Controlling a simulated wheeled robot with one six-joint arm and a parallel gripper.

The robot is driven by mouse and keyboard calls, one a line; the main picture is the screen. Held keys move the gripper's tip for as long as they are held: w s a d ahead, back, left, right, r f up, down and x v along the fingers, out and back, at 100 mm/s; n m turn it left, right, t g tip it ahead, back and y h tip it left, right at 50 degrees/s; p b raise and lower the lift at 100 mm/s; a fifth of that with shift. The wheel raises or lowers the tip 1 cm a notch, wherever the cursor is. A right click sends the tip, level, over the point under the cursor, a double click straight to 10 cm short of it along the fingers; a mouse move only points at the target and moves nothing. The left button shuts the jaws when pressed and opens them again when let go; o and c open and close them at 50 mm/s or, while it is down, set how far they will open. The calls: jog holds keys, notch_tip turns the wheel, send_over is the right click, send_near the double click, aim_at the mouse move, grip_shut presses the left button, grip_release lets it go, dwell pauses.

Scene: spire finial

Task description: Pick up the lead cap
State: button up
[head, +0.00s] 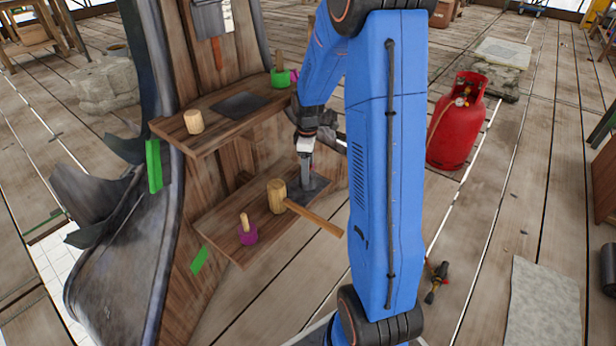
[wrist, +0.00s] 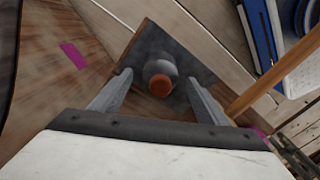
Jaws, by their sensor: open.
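The wrist view shows a grey rounded piece with an orange-brown round end, which looks like the lead cap (wrist: 159,70). It stands on a dark square pad (wrist: 146,45) on the lower shelf. My gripper (wrist: 160,84) is open, with one finger on each side of the cap and visible gaps between. In the head view my gripper (head: 306,170) points down at the dark pad (head: 318,186) on the lower shelf (head: 213,222). The cap is hidden or too small to tell there.
A wooden mallet (head: 277,194) lies left of my gripper, its handle (head: 315,219) jutting past the shelf edge. A purple-based peg (head: 247,234) stands further left. The upper shelf (head: 180,138) above holds a wooden cylinder (head: 194,122) and a green-based peg (head: 280,78). A red gas bottle (head: 456,125) stands right.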

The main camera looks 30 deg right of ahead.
jog(key=shift+f, duration=1.8)
jog(key=c, duration=1.4)
jog(key=shift+r, duration=0.15)
